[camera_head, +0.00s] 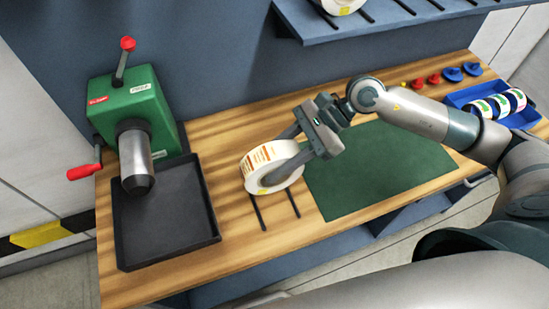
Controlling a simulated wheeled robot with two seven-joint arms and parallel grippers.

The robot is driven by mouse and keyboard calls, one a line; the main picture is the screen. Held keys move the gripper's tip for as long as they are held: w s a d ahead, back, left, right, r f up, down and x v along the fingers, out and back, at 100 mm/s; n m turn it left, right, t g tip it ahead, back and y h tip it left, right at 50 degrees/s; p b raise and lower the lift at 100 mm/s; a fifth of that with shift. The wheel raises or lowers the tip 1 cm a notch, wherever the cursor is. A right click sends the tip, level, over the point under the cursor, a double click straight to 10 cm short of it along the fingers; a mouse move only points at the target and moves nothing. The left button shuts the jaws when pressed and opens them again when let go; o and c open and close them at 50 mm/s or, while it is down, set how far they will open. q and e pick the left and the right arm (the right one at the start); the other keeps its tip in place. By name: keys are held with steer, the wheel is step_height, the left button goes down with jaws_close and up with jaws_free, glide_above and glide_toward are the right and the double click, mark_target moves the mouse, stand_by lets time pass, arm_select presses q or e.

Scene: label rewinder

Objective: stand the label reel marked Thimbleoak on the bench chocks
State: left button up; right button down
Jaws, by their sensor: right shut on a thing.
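A white label reel (258,160) with red and orange print is in my right gripper (283,160), whose fingers are shut on it, one on either side. The print is too small to read as Thimbleoak. The reel is on edge, slightly tilted, at the far end of two thin dark bars on the bench, apparently the bench chocks (257,212). Its lower edge hides their far ends. I cannot tell whether it touches them. My left gripper is not in view.
A green machine (135,110) with a metal spindle and red-knobbed handles stands left, behind a black tray (168,255). A green mat (385,165) lies right of the chocks. A blue tray (525,118) holds several reels at far right. A shelf (385,25) overhangs the back.

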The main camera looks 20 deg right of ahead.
stand_by(0.4)
steer(key=shift+f+b, duration=1.4)
steer(key=shift+f, duration=2.15)
steer(key=shift+f+b, duration=1.2)
steer(key=shift+b, duration=0.05)
steer(key=c, duration=1)
jaws_free()
steer(key=shift+f, duration=0.1)
steer(key=shift+d, duration=0.15)
